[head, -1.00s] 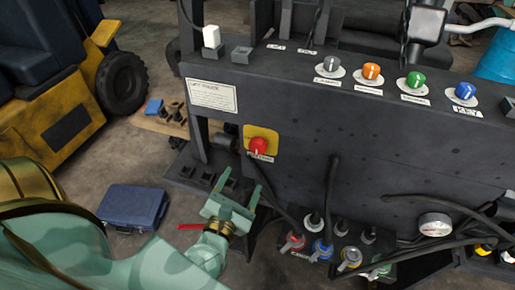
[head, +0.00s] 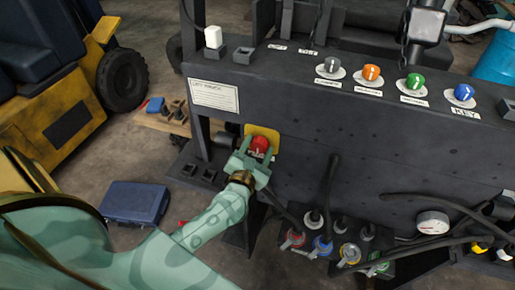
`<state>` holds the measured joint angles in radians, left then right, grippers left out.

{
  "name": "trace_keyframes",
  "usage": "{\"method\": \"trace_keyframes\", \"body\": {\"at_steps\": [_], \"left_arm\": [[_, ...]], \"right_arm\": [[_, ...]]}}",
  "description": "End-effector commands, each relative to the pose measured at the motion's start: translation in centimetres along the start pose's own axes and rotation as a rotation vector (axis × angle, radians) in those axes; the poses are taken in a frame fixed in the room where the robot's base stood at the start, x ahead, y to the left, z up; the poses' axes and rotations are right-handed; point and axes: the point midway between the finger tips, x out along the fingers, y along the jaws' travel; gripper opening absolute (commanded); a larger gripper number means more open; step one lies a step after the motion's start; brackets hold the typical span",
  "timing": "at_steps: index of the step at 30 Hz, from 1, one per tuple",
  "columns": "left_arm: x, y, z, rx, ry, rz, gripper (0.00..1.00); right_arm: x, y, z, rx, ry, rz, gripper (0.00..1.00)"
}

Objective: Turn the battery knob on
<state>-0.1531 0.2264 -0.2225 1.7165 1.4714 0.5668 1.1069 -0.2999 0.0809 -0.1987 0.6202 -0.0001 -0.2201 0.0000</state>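The battery knob is a red knob (head: 260,144) on a yellow plate (head: 275,138), on the front of the dark machine panel. A label below it is partly covered. My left gripper (head: 257,154) is at the knob, with one finger on each side of its lower part. The fingers look spread around the knob; I cannot tell whether they touch it. My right gripper is not in view.
Grey, orange, green and blue knobs (head: 464,92) line the panel's top. A blue case (head: 135,202) lies on the floor at left.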

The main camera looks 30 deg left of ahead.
Motion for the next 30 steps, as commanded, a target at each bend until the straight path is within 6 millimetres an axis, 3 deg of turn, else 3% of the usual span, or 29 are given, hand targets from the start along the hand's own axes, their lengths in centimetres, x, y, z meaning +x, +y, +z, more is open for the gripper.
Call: {"method": "trace_keyframes", "body": {"at_steps": [1, 3, 17, 30], "left_arm": [[0.0, 0.0, 0.0, 0.000, 0.000, 0.000, 0.38], [0.0, 0.0, 0.0, 0.000, 0.000, 0.000, 0.24], [-0.1, 0.0, 0.1, 0.088, 0.001, -0.001, 0.24], [-0.1, 0.0, 0.2, 0.460, 0.002, -0.002, 0.24]], "right_arm": [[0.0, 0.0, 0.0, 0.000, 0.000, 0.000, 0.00], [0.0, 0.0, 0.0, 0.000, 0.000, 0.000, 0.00], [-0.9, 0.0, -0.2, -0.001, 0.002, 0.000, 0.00], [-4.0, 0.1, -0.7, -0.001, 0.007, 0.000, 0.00]]}}
